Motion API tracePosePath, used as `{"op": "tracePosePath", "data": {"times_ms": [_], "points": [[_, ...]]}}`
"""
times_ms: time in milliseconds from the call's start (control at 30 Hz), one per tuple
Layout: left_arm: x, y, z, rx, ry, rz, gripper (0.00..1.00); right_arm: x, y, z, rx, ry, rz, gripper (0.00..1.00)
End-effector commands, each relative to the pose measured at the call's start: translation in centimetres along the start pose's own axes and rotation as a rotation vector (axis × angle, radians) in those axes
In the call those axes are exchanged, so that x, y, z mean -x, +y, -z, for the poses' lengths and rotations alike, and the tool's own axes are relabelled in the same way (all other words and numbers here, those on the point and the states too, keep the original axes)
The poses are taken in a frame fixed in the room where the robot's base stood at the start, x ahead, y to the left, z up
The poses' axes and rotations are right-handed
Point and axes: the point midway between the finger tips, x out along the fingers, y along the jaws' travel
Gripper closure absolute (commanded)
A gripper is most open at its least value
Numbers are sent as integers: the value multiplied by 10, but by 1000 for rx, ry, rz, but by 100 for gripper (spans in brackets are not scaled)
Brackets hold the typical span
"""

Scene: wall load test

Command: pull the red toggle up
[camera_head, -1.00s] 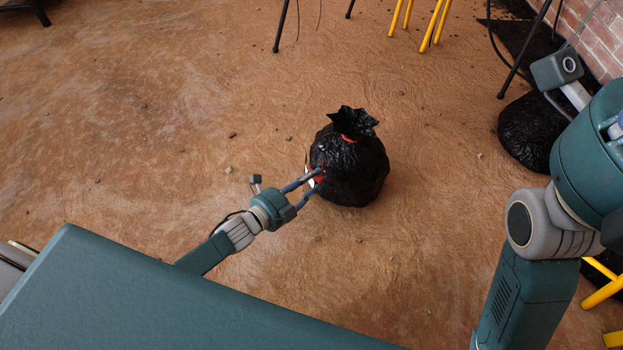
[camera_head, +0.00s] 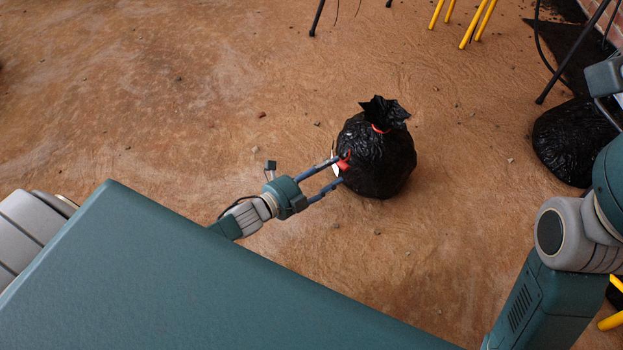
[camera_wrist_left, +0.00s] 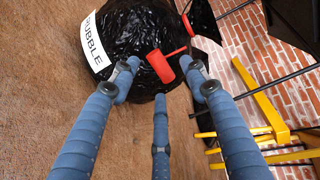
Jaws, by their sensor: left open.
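The red toggle (camera_head: 345,161) sticks out from the side of a black rubbish bag (camera_head: 385,165) standing on the floor. In the left wrist view the toggle (camera_wrist_left: 160,66) has a blocky head and a short bar running to the right. My left gripper (camera_head: 338,169) is open at the bag's left side. In the wrist view its blue fingers (camera_wrist_left: 160,76) are spread around the toggle's head, and I cannot tell whether they touch it. A white label reading "UBBLE" (camera_wrist_left: 94,45) is on the bag. My right arm shows at the right, its gripper out of view.
Another black bag (camera_head: 572,140) lies at the right near a brick wall (camera_head: 597,12). Yellow legs (camera_head: 478,22) and dark legs (camera_head: 317,18) of furniture stand at the back. The floor (camera_head: 180,110) left of the bag is mostly clear.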

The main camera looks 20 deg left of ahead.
Motion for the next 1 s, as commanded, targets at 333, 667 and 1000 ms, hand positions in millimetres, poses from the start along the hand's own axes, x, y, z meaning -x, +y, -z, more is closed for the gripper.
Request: {"op": "tracePosePath", "data": {"times_ms": [333,667,1000], "points": [[70,0,0,-1,1,-1,55,0,0,0,0,-1,0,60],[87,-1,0,-2,1,2,55,0,0,0,0,-2,0,60],[86,-1,0,-1,1,2,55,0,0,-1,0,-2,0,60]]}}
